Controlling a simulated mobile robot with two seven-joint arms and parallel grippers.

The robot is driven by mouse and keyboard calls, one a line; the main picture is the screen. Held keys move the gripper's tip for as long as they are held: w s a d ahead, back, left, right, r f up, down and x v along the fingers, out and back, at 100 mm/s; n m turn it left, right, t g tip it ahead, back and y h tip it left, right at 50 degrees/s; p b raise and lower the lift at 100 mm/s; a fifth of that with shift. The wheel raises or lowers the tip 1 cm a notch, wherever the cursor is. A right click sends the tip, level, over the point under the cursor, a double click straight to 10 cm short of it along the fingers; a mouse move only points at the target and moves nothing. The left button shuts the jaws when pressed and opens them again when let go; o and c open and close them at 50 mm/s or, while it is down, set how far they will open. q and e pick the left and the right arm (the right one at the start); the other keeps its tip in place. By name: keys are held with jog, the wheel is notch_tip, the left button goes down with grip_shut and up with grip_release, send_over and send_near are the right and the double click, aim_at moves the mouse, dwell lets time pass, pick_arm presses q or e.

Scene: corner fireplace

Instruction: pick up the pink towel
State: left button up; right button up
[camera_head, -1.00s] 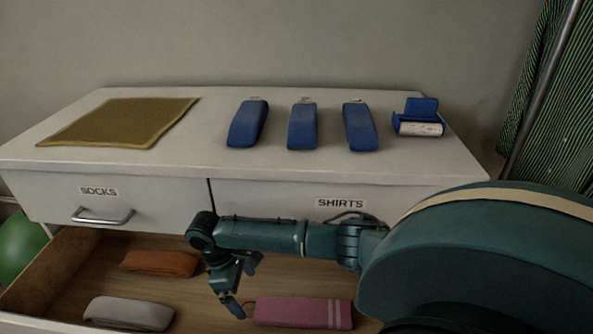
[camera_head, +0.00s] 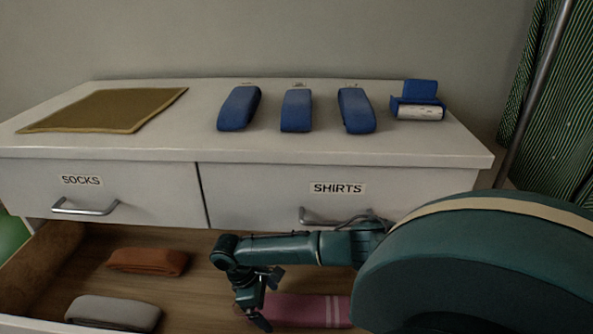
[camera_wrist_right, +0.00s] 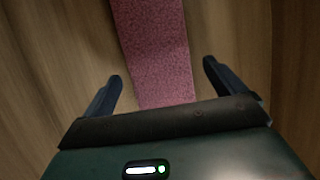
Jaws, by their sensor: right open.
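The pink towel (camera_head: 310,311) lies folded in the open lower drawer in the head view, with pale stripes near its right end. My arm hides part of that end. In the right wrist view the towel (camera_wrist_right: 155,50) runs from the top edge down between the two fingers. My right gripper (camera_head: 263,301) is at the towel's left end. Its fingers (camera_wrist_right: 161,85) are open, one on each side of the towel, with wood showing between each finger and the towel. I cannot tell how high they are above it. My left gripper is not in view.
An orange towel (camera_head: 148,262) and a grey-white towel (camera_head: 114,313) lie left in the drawer. Above are the closed drawers with handles (camera_head: 85,208). The dresser top (camera_head: 200,110) bears several blue items and a brown mat (camera_head: 105,110).

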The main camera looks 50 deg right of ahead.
jog(key=shift+s+d+f, duration=0.15)
jog(key=shift+s+f, duration=0.05)
jog(key=shift+f, duration=0.45)
jog(key=shift+r, duration=0.1)
jog(key=c, duration=1.2)
jog(key=shift+c, duration=0.2)
